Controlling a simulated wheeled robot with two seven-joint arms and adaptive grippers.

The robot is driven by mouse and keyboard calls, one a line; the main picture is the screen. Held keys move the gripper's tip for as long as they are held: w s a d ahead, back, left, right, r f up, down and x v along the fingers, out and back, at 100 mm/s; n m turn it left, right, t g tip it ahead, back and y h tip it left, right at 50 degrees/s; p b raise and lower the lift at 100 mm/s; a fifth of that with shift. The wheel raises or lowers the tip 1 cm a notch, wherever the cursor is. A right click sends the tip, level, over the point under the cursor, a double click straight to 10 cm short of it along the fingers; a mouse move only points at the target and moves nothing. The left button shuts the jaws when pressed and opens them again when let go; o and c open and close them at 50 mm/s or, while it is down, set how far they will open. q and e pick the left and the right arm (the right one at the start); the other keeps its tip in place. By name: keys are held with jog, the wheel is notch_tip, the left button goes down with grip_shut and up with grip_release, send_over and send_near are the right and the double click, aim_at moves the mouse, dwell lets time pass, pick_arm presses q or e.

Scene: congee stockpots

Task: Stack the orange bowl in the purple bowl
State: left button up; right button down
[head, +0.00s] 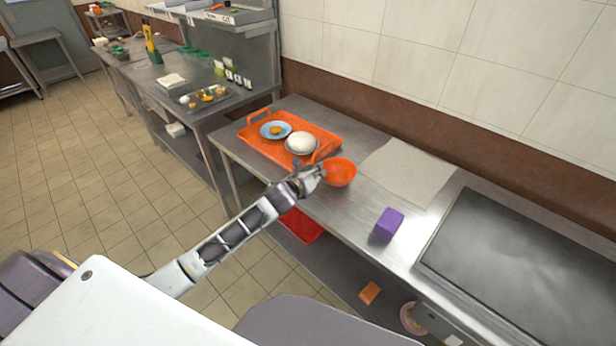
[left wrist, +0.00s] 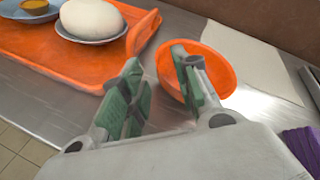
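The orange bowl (head: 341,173) stands upright on the steel table, just right of the orange tray. In the left wrist view the orange bowl (left wrist: 222,72) lies beyond the fingers. My left gripper (head: 316,172) is at the bowl's left side; its fingers (left wrist: 158,90) are apart. One finger overlaps the bowl's left part in the picture, the other is left of the rim; I cannot tell if they touch it. No purple bowl shows clearly. A purple block-shaped thing (head: 388,223) sits near the table's front edge; something purple (left wrist: 302,145) shows at the left wrist view's right edge. My right gripper is out of view.
The orange tray (head: 322,135) holds a blue plate (head: 266,131) and a bowl with a white round thing (head: 302,143). A pale sheet (head: 408,172) lies behind the purple thing. A dark griddle-like plate (head: 520,265) fills the right. Bare steel lies between bowl and purple thing.

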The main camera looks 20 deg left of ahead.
pick_arm(q)
jog(key=shift+v, duration=2.45)
